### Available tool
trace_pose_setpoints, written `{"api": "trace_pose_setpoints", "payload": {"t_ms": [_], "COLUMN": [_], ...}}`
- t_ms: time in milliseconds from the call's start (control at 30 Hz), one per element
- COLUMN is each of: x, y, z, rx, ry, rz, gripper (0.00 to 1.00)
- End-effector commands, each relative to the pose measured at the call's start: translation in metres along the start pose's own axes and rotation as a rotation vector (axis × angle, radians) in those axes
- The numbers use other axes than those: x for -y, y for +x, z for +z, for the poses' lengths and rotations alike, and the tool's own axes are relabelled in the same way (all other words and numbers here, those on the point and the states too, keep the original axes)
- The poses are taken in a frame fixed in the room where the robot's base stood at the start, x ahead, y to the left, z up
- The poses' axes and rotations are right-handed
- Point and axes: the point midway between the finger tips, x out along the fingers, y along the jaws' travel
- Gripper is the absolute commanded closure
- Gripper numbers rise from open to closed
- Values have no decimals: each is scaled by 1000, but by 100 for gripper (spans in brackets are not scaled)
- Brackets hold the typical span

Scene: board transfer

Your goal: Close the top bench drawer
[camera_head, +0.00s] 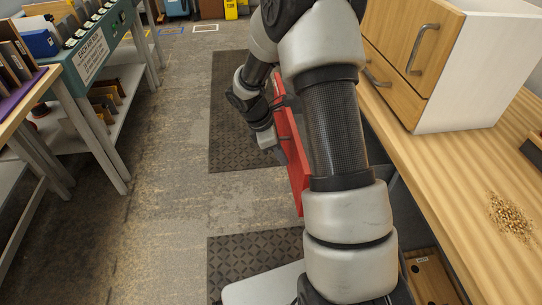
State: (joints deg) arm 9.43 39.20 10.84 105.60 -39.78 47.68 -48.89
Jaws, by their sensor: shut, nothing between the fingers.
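The bench drawer's red front (296,182) stands out to the left of the wooden bench top, so the drawer appears open. My arm hides much of the drawer and the gap behind its front. My gripper (279,156) is low on the outer, left side of the red front, close to it. The fingers are small and partly blurred in view, shut and with nothing seen in them. I cannot tell whether they touch the red front.
A wooden cabinet (405,45) with handles stands on the bench top (450,165). Brown crumbs (512,218) lie near its right edge. A grey-legged rack (95,75) stands at the left. Carpet floor (160,200) between is clear, with dark mats (230,125).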

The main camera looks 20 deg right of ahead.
Motion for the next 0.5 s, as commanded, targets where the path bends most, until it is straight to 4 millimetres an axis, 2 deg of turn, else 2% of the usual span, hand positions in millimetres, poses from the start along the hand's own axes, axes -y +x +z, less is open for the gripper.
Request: {"api": "trace_pose_setpoints", "payload": {"t_ms": [500], "x": [0], "y": [2], "z": [7], "rx": [0], "ry": [0], "rz": [1], "gripper": [100]}}
